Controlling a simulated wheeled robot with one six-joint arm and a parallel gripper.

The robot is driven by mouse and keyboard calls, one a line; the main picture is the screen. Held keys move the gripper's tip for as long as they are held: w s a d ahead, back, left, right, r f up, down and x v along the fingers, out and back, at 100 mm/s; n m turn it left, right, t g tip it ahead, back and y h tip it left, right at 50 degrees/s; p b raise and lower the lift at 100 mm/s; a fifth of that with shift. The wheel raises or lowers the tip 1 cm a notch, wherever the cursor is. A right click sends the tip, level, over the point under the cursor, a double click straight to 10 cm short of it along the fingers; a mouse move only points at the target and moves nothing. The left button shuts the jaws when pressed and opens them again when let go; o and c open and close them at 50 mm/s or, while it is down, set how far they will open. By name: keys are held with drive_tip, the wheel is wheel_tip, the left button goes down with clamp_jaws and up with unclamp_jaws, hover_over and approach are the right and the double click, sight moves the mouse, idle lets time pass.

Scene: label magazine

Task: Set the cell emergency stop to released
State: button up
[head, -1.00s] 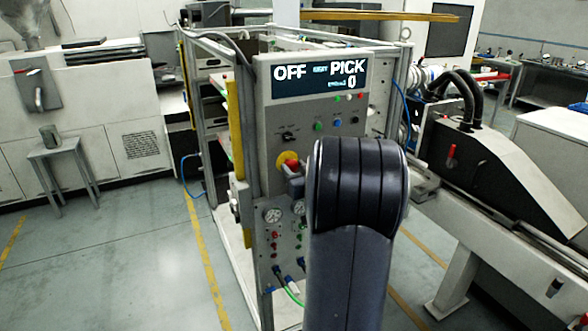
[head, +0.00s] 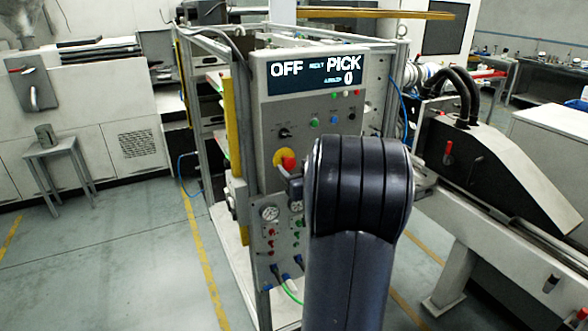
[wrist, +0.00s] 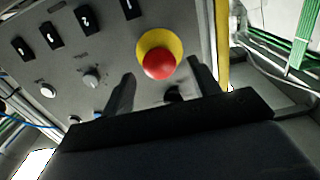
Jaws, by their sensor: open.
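The emergency stop is a red mushroom button on a yellow round base, on the grey control panel. In the head view the red button (head: 288,163) sits at the panel's lower part, just left of my arm. In the wrist view the red button (wrist: 160,64) is close, with its yellow base (wrist: 172,40) behind it. My gripper (wrist: 162,72) is open, with its dark fingers apart on either side below the button; I cannot tell whether they touch it. In the head view my arm hides most of the gripper.
The grey panel (head: 265,118) has a display (head: 312,74) reading OFF, PICK and 0, plus a black selector and coloured buttons. Gauges (head: 270,212) and hoses are below. A metal stool (head: 48,150) stands left on clear floor. A conveyor machine (head: 510,170) stands right.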

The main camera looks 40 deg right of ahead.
drive_tip(key=b+v, duration=0.1)
drive_tip(key=v, duration=0.9)
drive_tip(key=shift+b, duration=0.3)
drive_tip(key=p+x, duration=0.2)
drive_tip(key=x, duration=1)
drive_tip(key=shift+w+p, duration=0.3)
drive_tip(key=shift+s, duration=0.5)
drive_tip(key=shift+a, duration=0.1)
